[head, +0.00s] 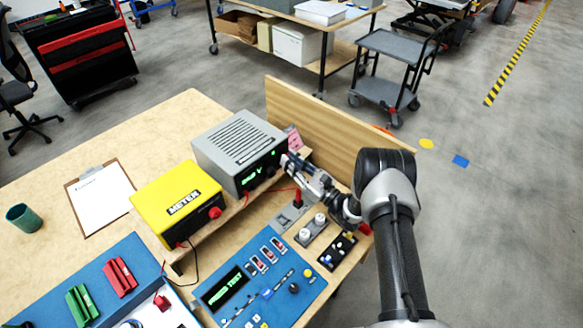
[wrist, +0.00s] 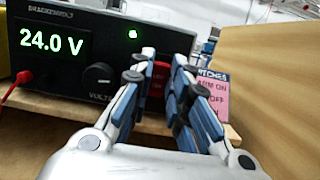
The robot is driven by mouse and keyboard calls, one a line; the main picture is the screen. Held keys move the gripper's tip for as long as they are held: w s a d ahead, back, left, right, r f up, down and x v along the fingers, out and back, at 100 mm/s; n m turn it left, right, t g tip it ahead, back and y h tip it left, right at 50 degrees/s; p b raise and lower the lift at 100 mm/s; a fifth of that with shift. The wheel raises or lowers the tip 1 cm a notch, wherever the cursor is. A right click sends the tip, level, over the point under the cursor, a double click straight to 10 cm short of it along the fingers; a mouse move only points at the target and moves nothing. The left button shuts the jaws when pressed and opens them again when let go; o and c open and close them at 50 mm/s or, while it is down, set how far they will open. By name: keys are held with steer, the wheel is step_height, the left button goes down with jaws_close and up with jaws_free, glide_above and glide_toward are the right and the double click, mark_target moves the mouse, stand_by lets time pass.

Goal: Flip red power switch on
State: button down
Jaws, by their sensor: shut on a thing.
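The grey power supply (head: 238,148) stands on a wooden shelf on the bench. In the wrist view its black front (wrist: 75,85) shows a lit green "24.0 V" readout, a lit green indicator and a black voltage knob (wrist: 97,77). The red power switch (wrist: 158,73) shows at the right of that front, partly hidden by the fingers. My gripper (wrist: 165,65) is at the switch, its blue-and-white fingers closed in on it. In the head view my gripper (head: 290,162) is at the right end of the power supply's front, and the switch is hidden there.
A wooden panel (head: 330,118) stands close behind and right. A pink switches note (wrist: 212,92) is beside the supply. The yellow meter (head: 177,201) stands left; a blue control panel (head: 265,285) and small switch boxes (head: 312,230) lie in front.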

stand_by(0.3)
steer(key=c, duration=1.5)
jaws_free()
steer(key=v, duration=1.2)
steer(key=shift+f, duration=0.1)
